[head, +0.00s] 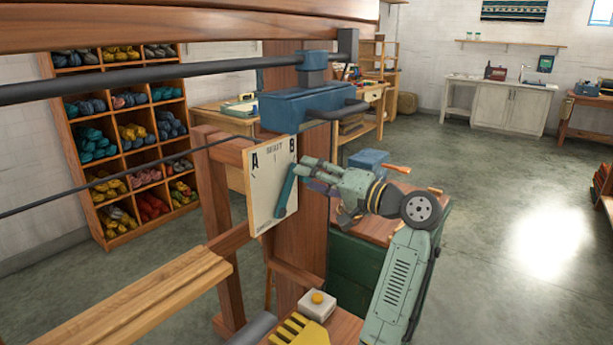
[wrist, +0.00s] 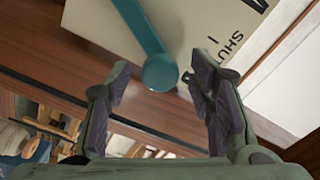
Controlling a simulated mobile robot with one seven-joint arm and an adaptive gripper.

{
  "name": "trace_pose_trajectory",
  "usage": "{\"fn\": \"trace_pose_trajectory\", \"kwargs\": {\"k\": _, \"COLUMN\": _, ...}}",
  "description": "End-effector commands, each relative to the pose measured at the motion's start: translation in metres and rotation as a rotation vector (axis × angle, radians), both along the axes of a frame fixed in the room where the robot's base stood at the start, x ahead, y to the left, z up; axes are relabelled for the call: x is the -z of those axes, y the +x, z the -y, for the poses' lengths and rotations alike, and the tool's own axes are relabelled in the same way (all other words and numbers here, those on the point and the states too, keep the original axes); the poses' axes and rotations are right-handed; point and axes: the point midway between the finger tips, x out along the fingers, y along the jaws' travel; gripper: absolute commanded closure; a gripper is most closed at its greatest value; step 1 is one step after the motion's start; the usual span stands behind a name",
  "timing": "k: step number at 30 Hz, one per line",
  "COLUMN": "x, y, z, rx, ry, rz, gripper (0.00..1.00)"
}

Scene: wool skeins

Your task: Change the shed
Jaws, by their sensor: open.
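A cream panel (head: 263,198) lettered A and B, with small lettering between them, is mounted on the wooden loom frame. A teal lever (head: 285,192) on it slants up to the right, its upper end toward B. My gripper (head: 307,176) is at the panel's right edge, near that end. In the wrist view, the lever's round end (wrist: 160,72) shows between and beyond the fingertips of my open gripper (wrist: 162,88). I see no finger closed on it; whether one touches it I cannot tell.
A white box with a yellow button (head: 317,303) and a yellow comb-like piece (head: 298,331) are below. Open floor (head: 500,240) lies right.

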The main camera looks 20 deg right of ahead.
Motion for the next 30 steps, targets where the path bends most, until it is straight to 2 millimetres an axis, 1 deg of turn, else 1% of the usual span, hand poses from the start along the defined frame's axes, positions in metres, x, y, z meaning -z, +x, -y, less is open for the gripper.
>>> {"fn": "trace_pose_trajectory", "kwargs": {"k": 1, "x": 0.0, "y": -0.009, "z": 0.007, "rx": 0.003, "ry": 0.001, "rz": 0.002, "gripper": 0.51}}
{"fn": "trace_pose_trajectory", "kwargs": {"k": 6, "x": 0.0, "y": -0.04, "z": 0.028, "rx": 0.004, "ry": 0.0, "rz": 0.001, "gripper": 0.51}}
{"fn": "trace_pose_trajectory", "kwargs": {"k": 9, "x": 0.0, "y": -0.057, "z": 0.038, "rx": 0.003, "ry": 0.0, "rz": 0.002, "gripper": 0.51}}
{"fn": "trace_pose_trajectory", "kwargs": {"k": 13, "x": 0.0, "y": -0.072, "z": 0.049, "rx": 0.002, "ry": 0.0, "rz": 0.0, "gripper": 0.51}}
{"fn": "trace_pose_trajectory", "kwargs": {"k": 15, "x": 0.0, "y": -0.078, "z": 0.052, "rx": 0.0, "ry": 0.0, "rz": 0.0, "gripper": 0.51}}
{"fn": "trace_pose_trajectory", "kwargs": {"k": 19, "x": 0.0, "y": -0.083, "z": 0.055, "rx": 0.0, "ry": 0.0, "rz": 0.0, "gripper": 0.51}}
{"fn": "trace_pose_trajectory", "kwargs": {"k": 30, "x": 0.0, "y": -0.083, "z": 0.055, "rx": 0.0, "ry": 0.0, "rz": 0.0, "gripper": 0.51}}
